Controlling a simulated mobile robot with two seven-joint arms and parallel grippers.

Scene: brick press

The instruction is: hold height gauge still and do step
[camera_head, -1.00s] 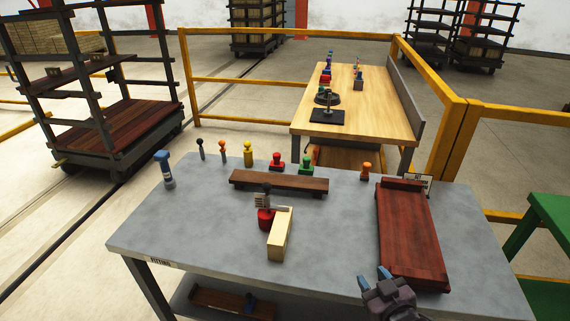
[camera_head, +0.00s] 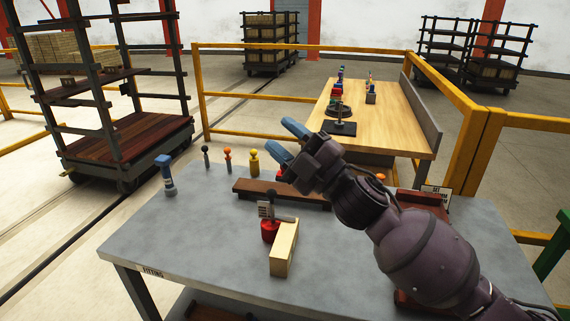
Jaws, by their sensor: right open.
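The likely height gauge, a red-based tool (camera_head: 269,232) with a black knob and a grey arm, stands upright on the grey table (camera_head: 215,240). Its arm reaches over the end of a cream brick (camera_head: 284,252); I cannot tell whether they touch. My right gripper (camera_head: 287,141) is open and empty, with blue fingertips pointing up and left. In the picture it appears above and behind the gauge, over the back of the table. My right forearm hides much of the table's right side. My left gripper is not in view.
A dark wooden rack (camera_head: 262,188) lies behind the gauge. Yellow (camera_head: 254,162), orange (camera_head: 228,159) and black (camera_head: 206,157) knobbed tools line the back edge; a blue tool (camera_head: 166,178) stands at left. A reddish board (camera_head: 424,199) is mostly hidden. The table's left front is clear.

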